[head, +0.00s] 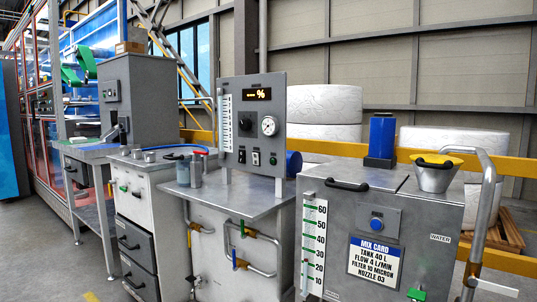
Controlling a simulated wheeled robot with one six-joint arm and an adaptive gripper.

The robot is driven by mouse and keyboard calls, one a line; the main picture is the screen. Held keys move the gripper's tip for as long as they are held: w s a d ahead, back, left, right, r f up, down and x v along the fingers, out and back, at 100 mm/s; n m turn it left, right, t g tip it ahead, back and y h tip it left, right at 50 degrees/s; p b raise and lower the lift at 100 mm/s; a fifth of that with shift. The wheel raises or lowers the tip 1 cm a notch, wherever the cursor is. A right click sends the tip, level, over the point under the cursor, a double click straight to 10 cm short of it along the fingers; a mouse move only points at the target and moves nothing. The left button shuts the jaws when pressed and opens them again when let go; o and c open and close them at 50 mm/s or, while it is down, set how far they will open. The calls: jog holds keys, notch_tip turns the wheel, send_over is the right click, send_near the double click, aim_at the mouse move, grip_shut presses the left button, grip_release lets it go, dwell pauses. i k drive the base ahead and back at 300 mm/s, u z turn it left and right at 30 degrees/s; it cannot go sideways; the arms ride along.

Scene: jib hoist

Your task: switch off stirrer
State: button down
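A grey mixing tank (340,235) stands at the right front, with a level scale (313,245) marked 10 to 60 and a "MIX CARD" label (373,260). A blue motor-like cylinder (382,136) stands upright on its lid, perhaps the stirrer drive. A small grey box with a round blue knob or button (376,224) is on the tank's front. An upright control panel (252,125) to the left carries a lit display (257,94), a dial gauge (269,126), a black knob (245,124) and small switches (256,158). Switch positions are too small to tell. My gripper is not in view.
A funnel with a yellow rim (435,176) and a bent metal pipe (484,210) are at the tank's right. A steel bench (230,195) with pipework and a cabinet (135,215) stand to the left. A yellow rail (340,147) and wrapped white bales (324,104) are behind.

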aim_at(256, 156)
jog(key=u, duration=0.3)
jog(key=i, duration=1.2)
jog(key=u, duration=0.45)
